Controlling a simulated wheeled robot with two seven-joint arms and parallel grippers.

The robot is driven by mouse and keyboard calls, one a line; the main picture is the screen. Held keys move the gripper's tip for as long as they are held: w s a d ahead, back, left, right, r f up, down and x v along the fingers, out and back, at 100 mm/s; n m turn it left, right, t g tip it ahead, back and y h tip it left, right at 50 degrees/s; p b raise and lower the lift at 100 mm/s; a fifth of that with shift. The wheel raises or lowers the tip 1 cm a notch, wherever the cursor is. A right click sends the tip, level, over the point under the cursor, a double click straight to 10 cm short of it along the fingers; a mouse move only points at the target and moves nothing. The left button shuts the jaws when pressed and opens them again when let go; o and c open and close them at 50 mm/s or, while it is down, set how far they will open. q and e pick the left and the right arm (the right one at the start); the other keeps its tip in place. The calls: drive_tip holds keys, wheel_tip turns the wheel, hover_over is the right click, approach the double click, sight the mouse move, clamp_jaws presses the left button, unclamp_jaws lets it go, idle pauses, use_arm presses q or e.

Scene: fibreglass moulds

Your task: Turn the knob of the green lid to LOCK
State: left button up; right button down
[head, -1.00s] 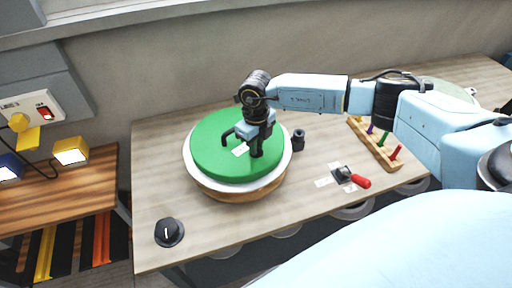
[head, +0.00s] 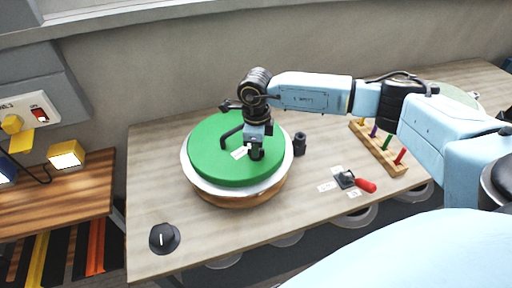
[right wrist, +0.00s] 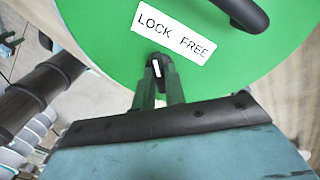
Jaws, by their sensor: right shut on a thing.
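The green lid (head: 208,160) lies on a round white-rimmed mould on the table. It bears a black bar handle (head: 229,134) and a white label (head: 239,153) that reads LOCK FREE in the right wrist view (right wrist: 174,34). My right gripper (head: 257,153) reaches down onto the lid beside the label. In the right wrist view its fingers are shut on the small black knob (right wrist: 156,65), partly hidden between them. The knob's white mark points up the picture, roughly toward the word LOCK. My left gripper is in neither view.
A black dial (head: 164,238) stands at the table's front left. A black cylinder (head: 299,143) stands just right of the mould. The table's front middle is clear.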

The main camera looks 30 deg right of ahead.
idle(0.3)
drive_tip(key=c, duration=1.4)
unclamp_jaws()
drive_tip(key=shift+c, duration=0.2)
wheel_tip(320, 180, up, 14)
drive_tip(key=shift+f+b, duration=0.25)
drive_tip(key=shift+b, duration=0.05)
